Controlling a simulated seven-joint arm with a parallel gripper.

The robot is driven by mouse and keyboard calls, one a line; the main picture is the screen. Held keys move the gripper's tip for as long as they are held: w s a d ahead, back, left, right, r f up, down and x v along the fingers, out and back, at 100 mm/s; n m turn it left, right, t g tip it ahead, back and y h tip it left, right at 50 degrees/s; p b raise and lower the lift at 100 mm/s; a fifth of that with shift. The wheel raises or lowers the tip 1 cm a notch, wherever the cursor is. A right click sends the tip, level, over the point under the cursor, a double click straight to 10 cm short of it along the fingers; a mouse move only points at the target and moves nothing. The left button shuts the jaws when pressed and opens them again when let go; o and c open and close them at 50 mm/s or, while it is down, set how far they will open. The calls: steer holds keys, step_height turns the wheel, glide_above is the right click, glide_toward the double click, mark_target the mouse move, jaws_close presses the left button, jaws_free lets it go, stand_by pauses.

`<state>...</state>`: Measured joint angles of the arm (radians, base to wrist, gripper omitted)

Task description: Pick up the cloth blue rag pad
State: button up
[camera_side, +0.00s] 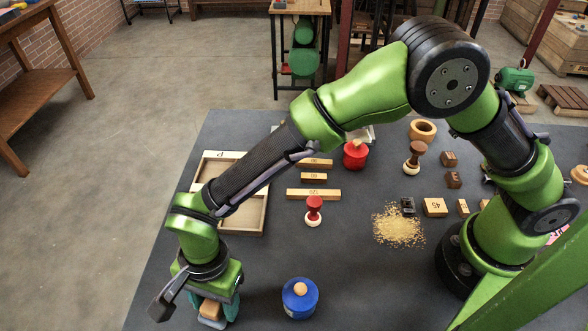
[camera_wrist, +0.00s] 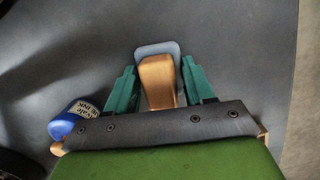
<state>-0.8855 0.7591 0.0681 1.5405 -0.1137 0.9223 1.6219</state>
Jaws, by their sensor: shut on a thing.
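The rag pad (camera_wrist: 157,48) shows in the wrist view as a flat grey-blue base with rounded corners under a tan wooden handle (camera_wrist: 157,82). My gripper (camera_wrist: 159,68) has its two teal fingers on either side of the handle and is shut on it. In the side view my gripper (camera_side: 208,305) is low at the bottom left, over the near left part of the dark mat. The tan handle (camera_side: 210,309) shows between its fingers there.
A blue ink pot (camera_side: 300,298) with a wooden knob stands right of my gripper; it also shows in the wrist view (camera_wrist: 68,122). A wooden tray (camera_side: 263,217) lies behind. Stamps, wooden blocks, a red pot (camera_side: 355,154) and yellow grains (camera_side: 398,226) lie farther right.

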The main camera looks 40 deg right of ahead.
steer(key=shift+c, duration=0.9)
